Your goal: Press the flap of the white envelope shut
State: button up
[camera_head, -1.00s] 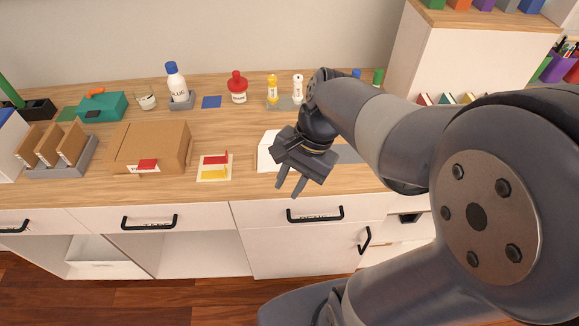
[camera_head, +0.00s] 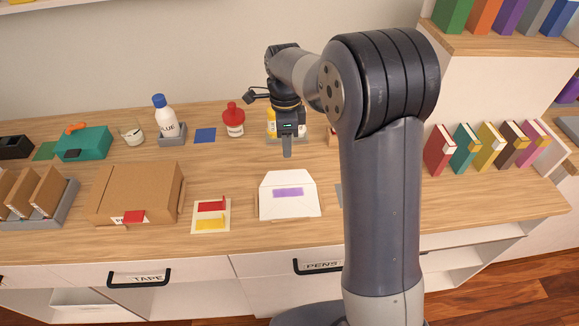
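My gripper (camera_head: 287,154) points down just beyond the flap's far edge in the picture, and appears above the desk. Its fingers overlap edge-on, so I cannot tell their opening. No contact with the envelope is visible.
A card with red and yellow pieces (camera_head: 211,216) lies left of the envelope, beside a cardboard box (camera_head: 136,193). A red bottle (camera_head: 233,121) and yellow bottle (camera_head: 271,122) stand behind. Upright books (camera_head: 465,150) stand right. My arm hides some desk.

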aim_at(287, 171)
jog(key=f, duration=0.3)
jog(key=s+f, duration=0.1)
jog(key=f, duration=0.5)
jog(key=shift+s+f+p, duration=0.1)
jog(key=shift+s+p, duration=0.1)
jog(key=shift+p, duration=0.15)
grip_shut()
